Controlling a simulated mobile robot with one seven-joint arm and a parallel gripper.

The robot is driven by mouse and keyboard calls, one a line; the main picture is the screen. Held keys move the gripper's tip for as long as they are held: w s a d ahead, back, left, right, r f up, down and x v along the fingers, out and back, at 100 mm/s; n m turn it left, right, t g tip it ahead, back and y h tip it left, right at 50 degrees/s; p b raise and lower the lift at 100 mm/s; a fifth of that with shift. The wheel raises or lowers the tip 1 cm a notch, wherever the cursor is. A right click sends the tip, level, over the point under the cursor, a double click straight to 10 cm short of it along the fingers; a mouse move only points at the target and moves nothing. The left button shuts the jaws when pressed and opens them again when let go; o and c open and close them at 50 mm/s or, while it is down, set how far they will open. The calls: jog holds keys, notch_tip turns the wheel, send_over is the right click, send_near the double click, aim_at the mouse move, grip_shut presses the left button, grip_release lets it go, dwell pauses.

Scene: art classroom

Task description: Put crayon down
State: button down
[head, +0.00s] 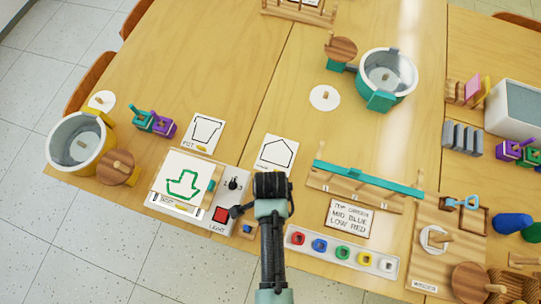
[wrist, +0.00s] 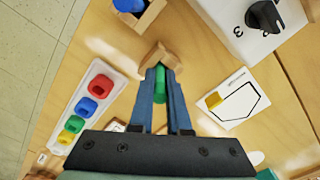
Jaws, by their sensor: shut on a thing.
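My gripper (wrist: 160,78) is shut on a green crayon (wrist: 160,88), which shows between the two fingers in the wrist view. A small wooden block (wrist: 157,55) is at the fingertips; I cannot tell whether it is joined to the crayon or lies beneath it. In the head view my gripper (head: 271,183) is above the table, right of the light box (head: 229,206), and its fingers and the crayon are hidden. A sheet with a green drawn outline (head: 180,181) lies on the left of that box. A wooden holder with a blue piece (head: 247,230) is just beside the box.
A tray of coloured pieces (head: 341,252) is right of my arm. A house-outline card (head: 277,153) and a pot card (head: 205,132) lie behind. A wooden rack with a teal bar (head: 365,182) stands to the right. The table's middle (head: 225,70) is clear.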

jog(key=shift+f, duration=0.2)
jog(key=c, duration=0.9)
grip_release()
